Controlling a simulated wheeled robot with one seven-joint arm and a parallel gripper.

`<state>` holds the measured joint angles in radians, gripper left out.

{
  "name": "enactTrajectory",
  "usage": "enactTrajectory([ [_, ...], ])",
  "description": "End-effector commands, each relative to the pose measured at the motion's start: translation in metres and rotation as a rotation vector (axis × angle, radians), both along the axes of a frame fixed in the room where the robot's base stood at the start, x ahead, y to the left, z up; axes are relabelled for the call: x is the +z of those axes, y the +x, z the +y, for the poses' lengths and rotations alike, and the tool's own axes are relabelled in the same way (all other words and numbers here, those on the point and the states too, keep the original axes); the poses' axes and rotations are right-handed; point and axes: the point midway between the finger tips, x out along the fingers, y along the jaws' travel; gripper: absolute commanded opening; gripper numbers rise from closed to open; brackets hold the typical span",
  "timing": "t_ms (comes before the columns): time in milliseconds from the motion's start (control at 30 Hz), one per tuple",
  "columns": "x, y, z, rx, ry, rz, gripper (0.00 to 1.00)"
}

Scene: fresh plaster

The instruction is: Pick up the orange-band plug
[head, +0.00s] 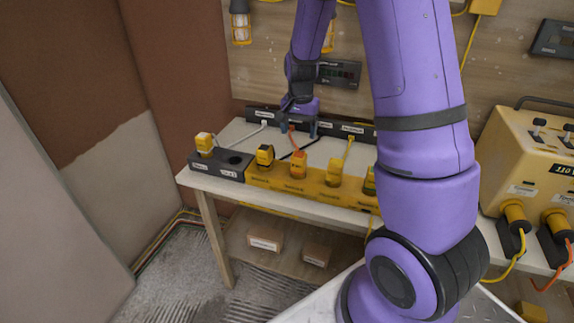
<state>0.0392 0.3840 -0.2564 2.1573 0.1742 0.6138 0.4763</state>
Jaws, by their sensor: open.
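The orange-band plug (299,164) stands upright in the yellow socket strip (262,178) along the table's front edge. It looks yellow and orange, with an orange cord rising behind it. My gripper (299,122) is open, its fingers pointing down behind and above this plug, apart from it. The cord runs up towards the fingers; whether they touch it I cannot tell. A plug with a black band (265,156) stands just left of it and a yellow plug (334,173) just right. Another plug (370,182) is partly hidden by my arm.
A pale-topped plug (204,144) sits in a dark socket block (222,171) at the left. A black labelled strip (262,114) runs along the table's back. A yellow power box (534,160) stands at right. Boxes (265,240) lie on the lower shelf. My arm hides the table's right part.

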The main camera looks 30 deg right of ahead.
Motion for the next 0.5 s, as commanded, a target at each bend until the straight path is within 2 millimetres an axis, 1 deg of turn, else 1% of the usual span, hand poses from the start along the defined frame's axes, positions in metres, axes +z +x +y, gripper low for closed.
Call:
enactTrajectory([
  [167,-0.017,0.002,-0.003,-0.014,-0.003,0.009,0.77],
  [400,-0.051,0.001,-0.003,-0.014,-0.002,0.01,0.77],
  [500,-0.059,0.001,-0.003,-0.013,-0.003,0.008,0.77],
])
